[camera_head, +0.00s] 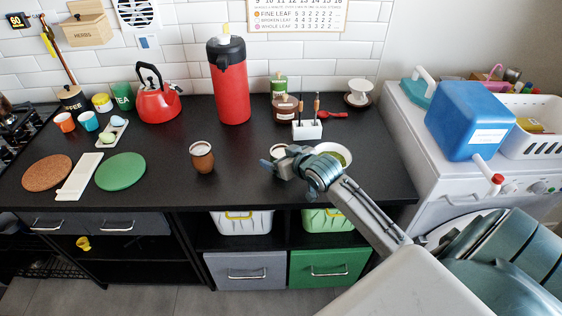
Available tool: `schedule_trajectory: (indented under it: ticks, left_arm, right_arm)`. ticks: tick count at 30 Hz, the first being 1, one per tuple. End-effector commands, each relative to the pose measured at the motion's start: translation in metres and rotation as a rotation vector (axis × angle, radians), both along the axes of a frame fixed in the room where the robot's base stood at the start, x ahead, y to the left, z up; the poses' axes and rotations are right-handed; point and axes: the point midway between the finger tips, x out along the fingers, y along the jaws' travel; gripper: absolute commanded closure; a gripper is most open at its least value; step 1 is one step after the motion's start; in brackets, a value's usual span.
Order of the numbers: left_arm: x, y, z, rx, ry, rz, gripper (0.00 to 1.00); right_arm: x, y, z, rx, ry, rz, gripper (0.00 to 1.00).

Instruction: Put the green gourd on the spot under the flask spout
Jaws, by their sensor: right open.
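The red flask (230,88) stands upright at the back middle of the black counter, with a dark top. The bare counter just in front of it is clear. A small cup-like gourd (279,149) with a pale rim stands on the counter, right of and in front of the flask. It is partly hidden by my right gripper (272,160), so its colour is hard to make out. My right gripper is open, reaching in from the right, with its fingers at the gourd. My left gripper is out of view.
A brown gourd (203,159) stands left of the gripper. A bowl with green contents (341,152) is partly behind my right wrist. A white holder (307,130) stands behind. A red kettle (157,102) and a green round mat (121,171) are left.

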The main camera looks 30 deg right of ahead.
Motion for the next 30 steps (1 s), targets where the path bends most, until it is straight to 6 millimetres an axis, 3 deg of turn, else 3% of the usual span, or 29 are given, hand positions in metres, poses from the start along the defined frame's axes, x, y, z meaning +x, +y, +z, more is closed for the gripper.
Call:
schedule_trajectory:
  ticks: [3,10,22,30]
  left_arm:
    - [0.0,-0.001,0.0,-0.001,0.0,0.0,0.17]
    - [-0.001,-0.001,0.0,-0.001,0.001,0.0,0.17]
    - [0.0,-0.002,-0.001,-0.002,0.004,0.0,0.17]
    - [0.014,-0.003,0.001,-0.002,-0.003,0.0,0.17]
  right_arm:
    - [0.0,0.0,0.0,0.0,0.0,0.0,0.17]
    - [0.0,0.0,0.0,0.0,0.0,0.0,0.62]
    - [0.0,0.0,0.006,-0.001,-0.001,0.0,0.63]
    - [0.0,0.0,0.038,-0.002,-0.005,0.002,0.63]
